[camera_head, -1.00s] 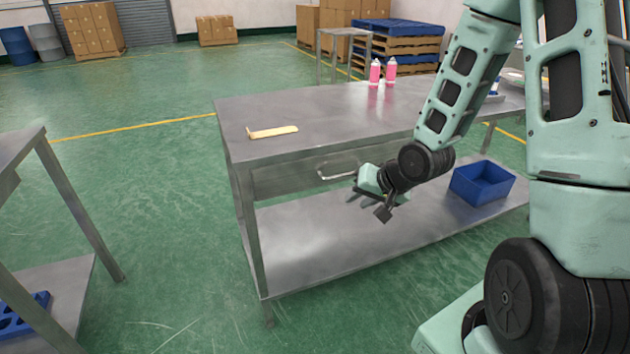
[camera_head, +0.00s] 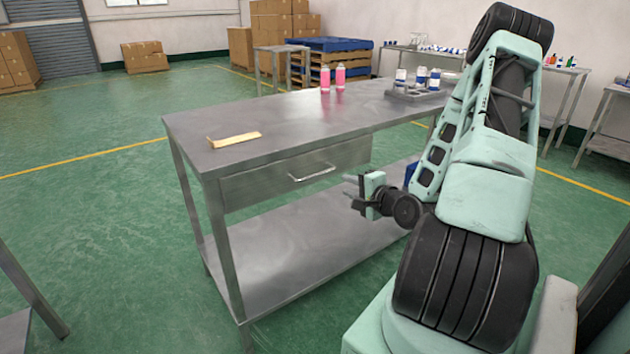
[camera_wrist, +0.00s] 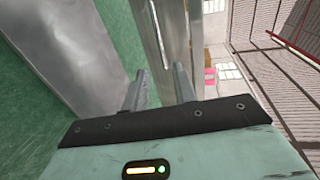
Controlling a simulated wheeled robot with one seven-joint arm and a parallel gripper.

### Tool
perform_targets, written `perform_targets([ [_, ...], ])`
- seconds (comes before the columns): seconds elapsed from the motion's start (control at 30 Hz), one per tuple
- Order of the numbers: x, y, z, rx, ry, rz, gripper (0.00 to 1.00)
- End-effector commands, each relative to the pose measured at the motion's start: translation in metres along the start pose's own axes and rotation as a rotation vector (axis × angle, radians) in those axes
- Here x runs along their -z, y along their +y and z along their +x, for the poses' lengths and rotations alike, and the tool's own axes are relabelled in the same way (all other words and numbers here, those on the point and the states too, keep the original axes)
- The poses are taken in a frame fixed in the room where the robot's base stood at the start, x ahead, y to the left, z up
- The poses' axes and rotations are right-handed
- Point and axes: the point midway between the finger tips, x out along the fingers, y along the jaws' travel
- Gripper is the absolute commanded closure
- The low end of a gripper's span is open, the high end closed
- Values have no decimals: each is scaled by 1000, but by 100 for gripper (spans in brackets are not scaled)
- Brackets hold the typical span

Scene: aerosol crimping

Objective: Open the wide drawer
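The wide drawer (camera_head: 265,186) is a metal front under the top of the steel table, and it looks closed in the head view. Its pale bar handle (camera_head: 312,173) runs across the middle of the front. My gripper (camera_head: 349,187) is to the right of the handle, apart from it, with its fingers pointing left toward the table. In the wrist view my gripper (camera_wrist: 158,88) has its two fingers spread, with nothing seen held between them. A metal surface of the table fills the view ahead of the fingers; I cannot clearly tell the handle there.
The table top (camera_head: 290,125) bears a tan wooden piece (camera_head: 234,140), two pink cans (camera_head: 332,78) and a grey tray (camera_head: 415,95) with cans. A lower shelf (camera_head: 290,240) lies below the drawer. Green floor is free in front and left.

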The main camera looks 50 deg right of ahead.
Motion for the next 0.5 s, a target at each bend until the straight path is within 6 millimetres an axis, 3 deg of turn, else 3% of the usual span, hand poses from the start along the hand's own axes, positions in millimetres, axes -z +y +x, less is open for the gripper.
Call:
perform_targets([
  [0.5,-1,0,108,0,-2,-3,72],
])
